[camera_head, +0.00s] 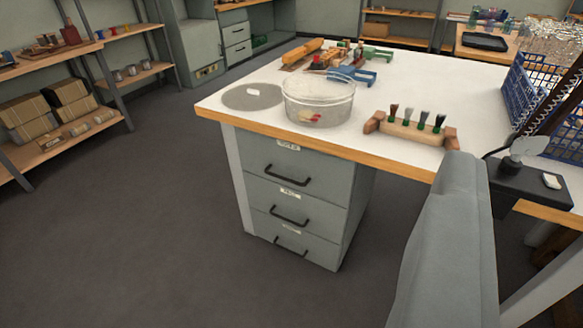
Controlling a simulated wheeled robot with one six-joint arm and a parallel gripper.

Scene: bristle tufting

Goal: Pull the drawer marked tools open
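A grey drawer cabinet stands under the left end of the white-topped workbench (225,108). It has a top drawer (262,180), a middle drawer (318,223) and a bottom drawer (262,227), each with a dark bar handle. All three look shut. Each drawer carries a small pale label, the top one (288,146) just under the bench edge. The lettering is too small to read, so I cannot tell which one is marked tools. My gripper is not in view.
A grey rounded upright shape (450,240), like a chair back, blocks the right front. A clear bowl (318,100), a wooden brush holder (410,130) and a blue crate (545,110) sit on the bench. Shelves (60,150) stand at left. The floor (150,230) before the drawers is clear.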

